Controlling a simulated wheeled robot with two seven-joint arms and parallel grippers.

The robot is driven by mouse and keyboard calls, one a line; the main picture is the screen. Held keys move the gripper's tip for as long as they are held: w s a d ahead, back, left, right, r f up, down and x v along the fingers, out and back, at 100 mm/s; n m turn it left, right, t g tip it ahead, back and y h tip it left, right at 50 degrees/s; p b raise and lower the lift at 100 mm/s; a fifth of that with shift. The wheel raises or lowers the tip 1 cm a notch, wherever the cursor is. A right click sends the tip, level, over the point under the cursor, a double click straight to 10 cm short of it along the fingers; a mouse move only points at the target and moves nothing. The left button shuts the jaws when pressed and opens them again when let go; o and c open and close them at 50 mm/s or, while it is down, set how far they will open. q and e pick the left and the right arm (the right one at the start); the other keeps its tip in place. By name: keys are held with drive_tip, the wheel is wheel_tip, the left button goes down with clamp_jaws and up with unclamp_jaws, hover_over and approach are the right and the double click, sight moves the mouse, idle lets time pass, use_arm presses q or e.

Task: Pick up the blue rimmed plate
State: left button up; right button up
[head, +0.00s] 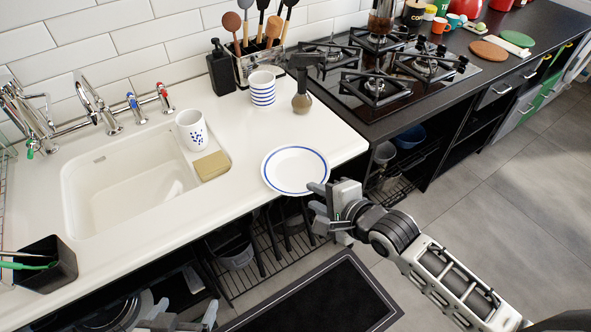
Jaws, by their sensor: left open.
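The white plate with a blue rim (294,168) lies flat near the front edge of the white counter, right of the sink. My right gripper (318,207) is at the counter's front edge, just below and right of the plate in the head view. Its fingers look spread apart, and the upper fingertip overlaps the plate's near right rim. I cannot tell whether it touches the plate. My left gripper (184,314) is open and empty at the bottom edge of the head view, low in front of the counter and far from the plate. It is partly cut off.
A yellow sponge (212,166) and a spotted mug (191,130) stand left of the plate by the sink (130,185). A striped cup (262,88) and a brown-grey pestle-like item (301,102) stand behind it. The gas hob (385,75) is to the right.

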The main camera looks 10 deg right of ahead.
drive_tip(key=x, duration=0.4)
drive_tip(key=shift+w+f, duration=0.1)
drive_tip(key=shift+f, duration=0.2)
clamp_jaws()
drive_tip(key=shift+r, duration=0.15)
approach(304, 192)
wheel_tip(304, 192, up, 5)
drive_tip(key=w+a, duration=0.1)
drive_tip(key=w, duration=0.2)
drive_tip(key=f+v, duration=0.1)
drive_tip(key=v, duration=0.9)
drive_tip(key=shift+s+a, duration=0.3)
drive_tip(key=shift+s, duration=0.15)
